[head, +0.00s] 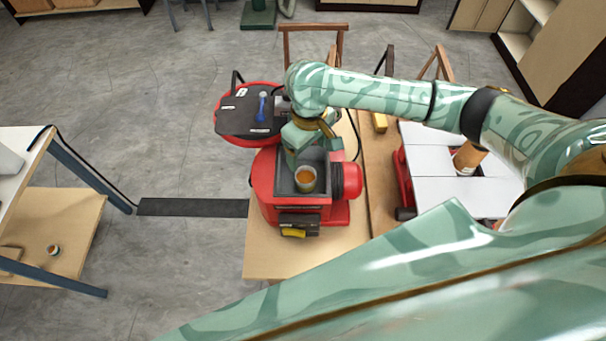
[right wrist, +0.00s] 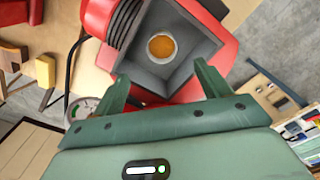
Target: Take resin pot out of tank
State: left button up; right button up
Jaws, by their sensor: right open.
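The resin pot (head: 306,178), a small round cup with amber contents, stands inside the grey-lined well of the red tank (head: 262,176). In the right wrist view the pot (right wrist: 162,47) sits in the well of the tank (right wrist: 226,48), seen from above. The tank's round lid (head: 246,116) is swung open at the left. My right gripper (head: 303,150) is over the back part of the tank, close behind the pot; in the right wrist view its fingers (right wrist: 160,82) are spread apart with nothing between them. My left gripper is not in view.
The tank stands on a wooden bench (head: 262,256). A blue-handled tool (head: 262,104) lies on the open lid. A white-topped red machine (head: 440,175) stands right of the tank.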

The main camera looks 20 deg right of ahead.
send_over(306, 174)
jog(key=s, duration=0.1)
notch_tip(306, 174, down, 4)
jog(key=shift+s+f+b, duration=0.1)
jog(key=shift+s+b, duration=0.05)
jog(key=shift+b, duration=0.2)
jog(key=shift+w+f, duration=1)
jog(key=shift+f, duration=0.2)
jog(key=shift+s+f, duration=0.15)
jog(key=shift+f, duration=0.75)
jog(key=f, duration=0.1)
jog(key=s+f+b, duration=0.1)
jog(key=f, duration=0.1)
jog(key=shift+w+a+f, duration=0.1)
jog(key=shift+w+f, duration=0.1)
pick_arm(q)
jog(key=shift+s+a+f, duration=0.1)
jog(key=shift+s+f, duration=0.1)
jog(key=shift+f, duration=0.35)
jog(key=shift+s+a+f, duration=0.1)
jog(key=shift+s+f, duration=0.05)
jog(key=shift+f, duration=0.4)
pick_arm(e)
jog(key=shift+w, duration=0.1)
jog(key=shift+c, duration=0.4)
jog(key=c, duration=1)
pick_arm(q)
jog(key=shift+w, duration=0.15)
